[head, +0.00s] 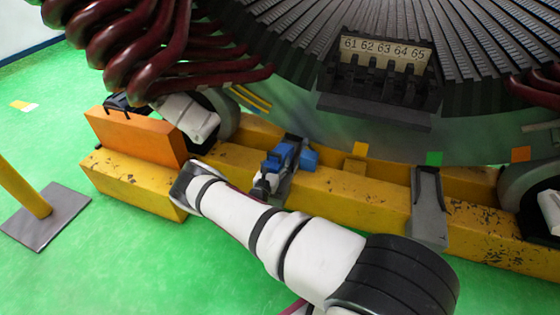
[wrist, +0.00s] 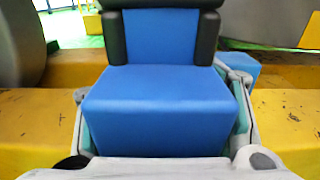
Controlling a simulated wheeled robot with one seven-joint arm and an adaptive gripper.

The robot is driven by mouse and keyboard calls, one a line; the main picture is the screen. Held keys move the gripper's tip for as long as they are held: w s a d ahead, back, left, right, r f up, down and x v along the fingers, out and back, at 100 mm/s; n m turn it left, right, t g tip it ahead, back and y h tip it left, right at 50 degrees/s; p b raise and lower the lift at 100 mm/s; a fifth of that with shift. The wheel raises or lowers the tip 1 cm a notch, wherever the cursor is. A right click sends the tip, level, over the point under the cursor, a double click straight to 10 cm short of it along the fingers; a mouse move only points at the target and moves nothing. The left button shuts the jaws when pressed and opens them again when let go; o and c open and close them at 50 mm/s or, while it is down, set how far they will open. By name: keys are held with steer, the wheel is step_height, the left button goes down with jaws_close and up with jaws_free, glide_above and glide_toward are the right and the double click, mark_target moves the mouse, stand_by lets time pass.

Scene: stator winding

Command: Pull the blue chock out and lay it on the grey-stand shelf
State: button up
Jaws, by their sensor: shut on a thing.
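The blue chock (wrist: 160,105) fills the middle of the wrist view, between the two dark finger pads of my gripper (wrist: 160,38). My gripper is shut on it. In the head view the chock (head: 284,153) is small, at the yellow beam under the big stator, and my gripper (head: 273,170) meets it there. Another blue piece (wrist: 241,67) shows just right of the chock in the wrist view, and right of it in the head view (head: 309,158). I cannot make out the grey-stand shelf for certain. The chock's underside is hidden.
The yellow beam (head: 375,190) runs beneath the stator (head: 300,125). A grey bracket (head: 428,208) hangs over it on the right. An orange box (head: 135,135) sits on the left, near dark red coils (head: 130,50). A yellow post on a grey plate (head: 62,222) stands at far left.

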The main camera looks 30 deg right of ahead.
steer(key=shift+v, duration=1.05)
steer(key=shift+c, duration=0.2)
steer(key=o, duration=1.9)
steer(key=shift+c, duration=0.2)
steer(key=shift+a, duration=0.1)
steer(key=v, duration=1.2)
